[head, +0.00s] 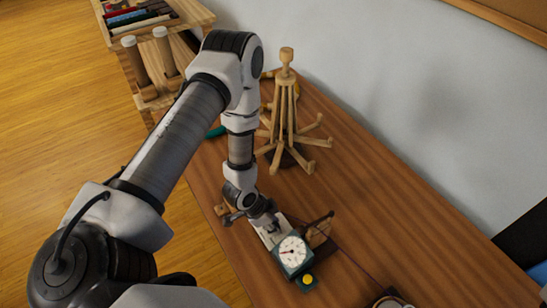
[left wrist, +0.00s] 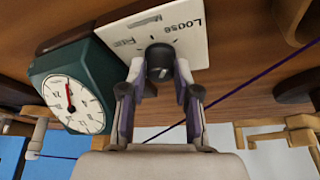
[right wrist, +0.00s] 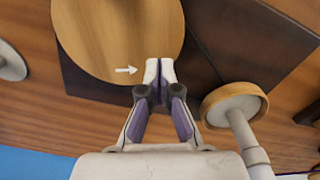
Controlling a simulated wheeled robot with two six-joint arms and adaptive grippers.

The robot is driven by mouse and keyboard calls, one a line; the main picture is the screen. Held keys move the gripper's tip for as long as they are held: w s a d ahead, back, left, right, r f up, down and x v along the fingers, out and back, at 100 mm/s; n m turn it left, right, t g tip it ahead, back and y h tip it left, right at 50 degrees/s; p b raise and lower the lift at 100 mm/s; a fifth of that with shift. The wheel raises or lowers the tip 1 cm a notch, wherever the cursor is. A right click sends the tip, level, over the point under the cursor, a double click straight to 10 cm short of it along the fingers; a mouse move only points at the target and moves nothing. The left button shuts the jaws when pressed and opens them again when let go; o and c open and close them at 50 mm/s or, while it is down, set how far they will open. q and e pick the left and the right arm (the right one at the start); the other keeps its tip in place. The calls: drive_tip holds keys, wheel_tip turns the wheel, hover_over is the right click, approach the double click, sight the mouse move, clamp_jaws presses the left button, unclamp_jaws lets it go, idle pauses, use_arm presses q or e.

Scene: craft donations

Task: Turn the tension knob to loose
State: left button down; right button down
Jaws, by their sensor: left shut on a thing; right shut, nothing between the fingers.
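The tension knob (left wrist: 159,62) is a dark round knob on a pale panel (left wrist: 188,42) with the word LOOSE at its right end and smaller lettering to the left. My left gripper (left wrist: 160,75) is shut on the knob, a finger on each side. Which mark the knob points to is hard to tell. In the head view my left gripper (head: 269,222) reaches down to the panel, hiding the knob. A green box with a white dial (head: 292,252) and red needle stands beside the panel.
A wooden stand with several arms (head: 285,125) stands behind on the brown table (head: 365,250). A purple strand (left wrist: 265,75) runs past my left gripper. A wooden knob on a pale post (right wrist: 233,103) is right of my right gripper. The table's right side is mostly clear.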

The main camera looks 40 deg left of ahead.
use_arm(q)
drive_tip(key=shift+m+g+h, duration=0.3)
drive_tip(key=shift+m+g, duration=0.3)
drive_tip(key=shift+m, duration=0.9)
drive_tip(key=shift+b, duration=0.3)
drive_tip(key=c, duration=0.8)
unclamp_jaws()
drive_tip(key=shift+c, duration=0.2)
drive_tip(key=v, duration=0.7)
drive_tip(key=shift+a+r, duration=0.15)
drive_tip(key=shift+s, duration=0.1)
